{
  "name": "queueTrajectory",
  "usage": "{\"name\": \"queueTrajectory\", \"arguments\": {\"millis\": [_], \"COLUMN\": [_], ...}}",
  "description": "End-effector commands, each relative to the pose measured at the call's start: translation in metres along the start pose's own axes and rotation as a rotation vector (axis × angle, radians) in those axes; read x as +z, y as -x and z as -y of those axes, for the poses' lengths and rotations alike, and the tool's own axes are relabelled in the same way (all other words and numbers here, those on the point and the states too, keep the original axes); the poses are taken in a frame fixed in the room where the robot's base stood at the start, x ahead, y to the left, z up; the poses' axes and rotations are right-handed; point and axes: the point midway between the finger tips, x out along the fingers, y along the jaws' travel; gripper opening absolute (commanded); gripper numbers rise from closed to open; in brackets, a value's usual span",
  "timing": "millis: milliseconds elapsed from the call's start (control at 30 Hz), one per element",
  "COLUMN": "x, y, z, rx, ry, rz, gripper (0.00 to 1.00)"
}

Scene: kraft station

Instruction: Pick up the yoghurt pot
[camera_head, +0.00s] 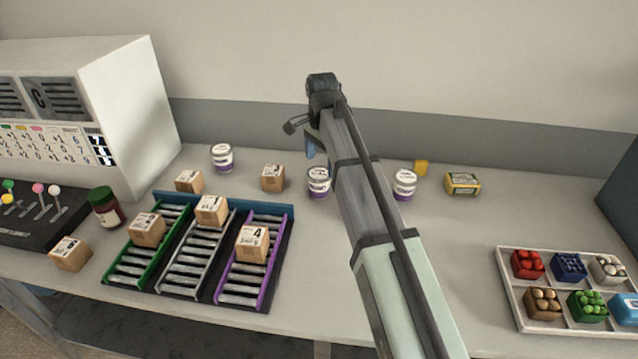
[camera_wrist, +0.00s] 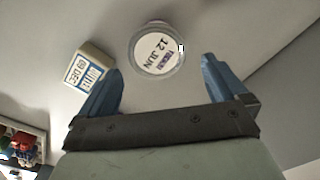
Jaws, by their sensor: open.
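Three white pots with purple bands, which look like yoghurt pots, stand on the counter in the head view: one at the back left (camera_head: 222,157), one in the middle (camera_head: 319,182) and one right of my arm (camera_head: 405,184). My gripper (camera_head: 311,148) is partly hidden by my arm, above and behind the middle pot. In the wrist view my gripper (camera_wrist: 160,85) is open and empty. A round white lid (camera_wrist: 157,50) marked "12 JUN" lies ahead, between the lines of the fingers and not touching them. It appears to be the middle pot's lid.
A small cream box (camera_wrist: 88,68) with a blue label sits beside the pot, close to one finger. Cartons (camera_head: 272,178) and a roller rack (camera_head: 165,283) are left; a yellow packet (camera_head: 462,183) and produce tray (camera_head: 508,290) are right. A wall runs behind.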

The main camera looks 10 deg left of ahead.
Motion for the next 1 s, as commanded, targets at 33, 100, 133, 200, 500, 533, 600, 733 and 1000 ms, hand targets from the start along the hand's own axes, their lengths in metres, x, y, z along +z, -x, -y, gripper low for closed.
{"name": "queueTrajectory", "arguments": {"millis": [33,100,133,200,500,533,600,733,1000], "x": [0.0,0.001,0.001,0.003,0.01,0.01,0.01,0.01,0.01], "y": [-0.001,-0.003,-0.005,-0.009,-0.045,-0.048,-0.052,-0.053,-0.053], "z": [0.0,0.0,-0.001,-0.001,-0.003,-0.003,-0.003,-0.003,-0.003], "rx": [0.0,0.0,0.0,0.001,0.001,0.0,0.0,-0.001,-0.001], "ry": [0.0,0.0,0.0,0.0,0.0,0.0,0.0,0.0,0.0], "rz": [0.0,0.0,0.0,0.0,0.0,0.0,0.0,-0.001,-0.001], "gripper": [0.99,0.99,0.99,0.99,0.99,0.99,0.99,0.99,0.83]}}
